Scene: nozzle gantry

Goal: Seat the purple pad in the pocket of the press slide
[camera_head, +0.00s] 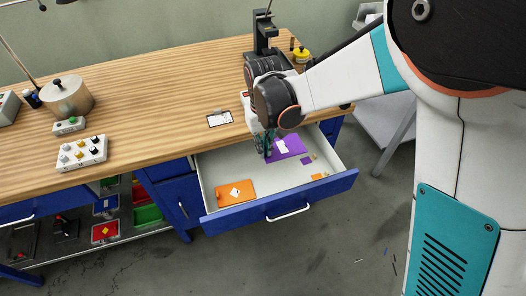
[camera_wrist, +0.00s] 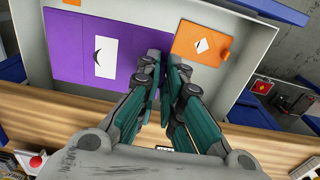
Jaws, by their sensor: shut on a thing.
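The purple pad (camera_head: 290,147) has a white label with a dark crescent and is in the open drawer. In the wrist view the purple pad (camera_wrist: 75,48) fills the drawer's left part. My gripper (camera_head: 267,150) reaches down into the drawer at the pad's left side in the head view. In the wrist view my gripper (camera_wrist: 164,62) is shut on the pad's edge, with the gripped part hidden between the fingers. I cannot tell if the pad is lifted. A dark press (camera_head: 265,28) stands at the bench's back, partly behind my arm; its slide and pocket do not show clearly.
The blue-fronted drawer (camera_head: 285,205) is pulled out below the wooden bench (camera_head: 150,122). An orange pad (camera_head: 235,193) with a white diamond label lies in it. A framed white card (camera_head: 220,118) lies on the bench. A switch box (camera_head: 82,153) and metal pot (camera_head: 68,98) stand left.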

